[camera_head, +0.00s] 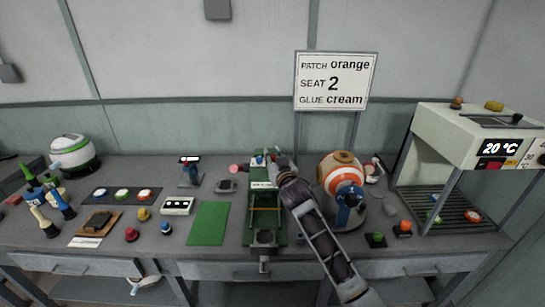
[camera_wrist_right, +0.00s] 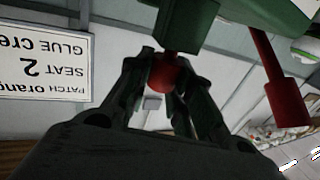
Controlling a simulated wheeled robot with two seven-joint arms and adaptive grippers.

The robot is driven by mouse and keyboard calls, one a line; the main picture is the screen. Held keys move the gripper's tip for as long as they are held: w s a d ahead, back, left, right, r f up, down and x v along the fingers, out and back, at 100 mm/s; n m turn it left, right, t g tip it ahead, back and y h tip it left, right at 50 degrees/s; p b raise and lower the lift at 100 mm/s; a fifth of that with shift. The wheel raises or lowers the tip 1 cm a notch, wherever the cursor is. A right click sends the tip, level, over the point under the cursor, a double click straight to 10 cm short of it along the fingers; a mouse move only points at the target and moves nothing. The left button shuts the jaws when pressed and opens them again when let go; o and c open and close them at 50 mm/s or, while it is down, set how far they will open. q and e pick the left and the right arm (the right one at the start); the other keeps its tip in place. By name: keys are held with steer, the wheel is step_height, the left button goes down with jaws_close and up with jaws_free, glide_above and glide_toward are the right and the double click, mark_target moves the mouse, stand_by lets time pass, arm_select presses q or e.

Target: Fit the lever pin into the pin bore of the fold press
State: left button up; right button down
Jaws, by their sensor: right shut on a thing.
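The green fold press (camera_head: 281,238) stands on the bench in the middle of the head view. My right arm reaches up along its right side, and my right gripper (camera_head: 275,160) is at the press's far end. In the right wrist view, the gripper (camera_wrist_right: 165,88) is shut on the round red head of the lever pin (camera_wrist_right: 163,75). A short red shaft runs from this head to a green block (camera_wrist_right: 186,24) of the press. I cannot tell how deep the shaft sits, and the bore itself is hidden. My left gripper is not in view.
A red lever (camera_wrist_right: 287,102) hangs from the press beside the gripper. A green mat (camera_head: 209,223) lies left of the press. An orange-and-white ball (camera_head: 338,172) stands close to the right of my arm. A sign (camera_head: 335,81) and an oven (camera_head: 455,135) stand further back and right.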

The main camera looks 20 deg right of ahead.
steer(key=shift+f, duration=0.45)
steer(key=c, duration=1.2)
jaws_free()
steer(key=shift+s, duration=0.15)
steer(key=shift+s+d, duration=0.1)
steer(key=shift+s, duration=5.75)
